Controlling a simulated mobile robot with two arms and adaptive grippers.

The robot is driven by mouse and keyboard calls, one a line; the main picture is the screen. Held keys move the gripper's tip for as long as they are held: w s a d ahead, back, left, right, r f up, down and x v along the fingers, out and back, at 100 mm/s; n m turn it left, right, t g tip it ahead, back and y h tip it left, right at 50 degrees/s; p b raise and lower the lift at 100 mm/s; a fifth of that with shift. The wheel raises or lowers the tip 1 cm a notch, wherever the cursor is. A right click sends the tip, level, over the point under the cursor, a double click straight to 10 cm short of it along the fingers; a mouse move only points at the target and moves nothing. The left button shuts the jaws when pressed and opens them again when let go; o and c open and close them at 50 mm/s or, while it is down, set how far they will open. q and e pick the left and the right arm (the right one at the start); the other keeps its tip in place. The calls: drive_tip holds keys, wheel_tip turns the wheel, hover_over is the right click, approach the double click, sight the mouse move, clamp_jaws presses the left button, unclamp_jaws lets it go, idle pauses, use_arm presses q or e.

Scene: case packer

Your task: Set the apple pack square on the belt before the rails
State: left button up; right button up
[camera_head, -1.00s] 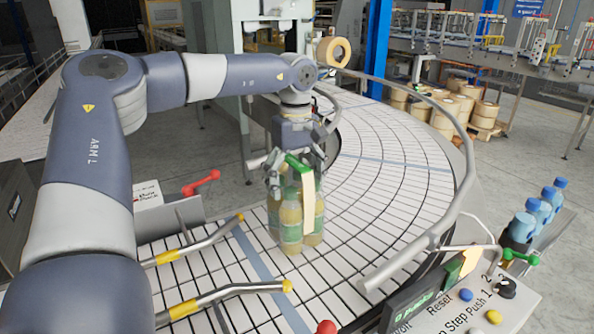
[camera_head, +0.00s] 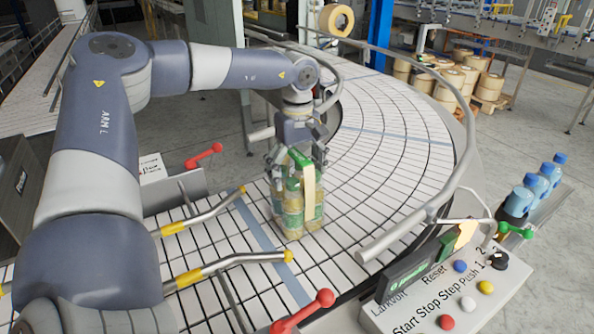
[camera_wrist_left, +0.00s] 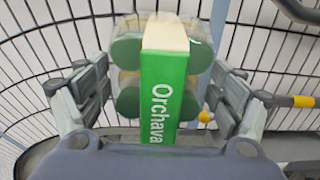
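The apple pack (camera_head: 298,208) is a block of bottles with yellowish contents, green labels and a green top band. It stands upright over the white slatted belt (camera_head: 375,185); I cannot tell whether its base touches. In the left wrist view its green "Orchava" top (camera_wrist_left: 165,95) lies between the fingers. My right gripper is not in view.
A curved metal guard rail (camera_head: 470,150) borders the belt's outer side. A button panel (camera_head: 450,300) is at the lower right. Blue bottles (camera_head: 537,185) stand in a side rack. Red handles (camera_head: 203,156) sit by the rails. The curved belt behind the pack is clear.

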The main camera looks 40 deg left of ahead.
use_arm(q)
drive_tip(key=shift+o, duration=0.4)
drive_tip(key=shift+r, duration=0.1)
wheel_tip(320, 180, up, 11)
drive_tip(key=b, duration=0.3)
drive_tip(key=shift+r+b, duration=0.3)
drive_tip(key=shift+r, duration=0.25)
drive_tip(key=shift+d+f, duration=0.1)
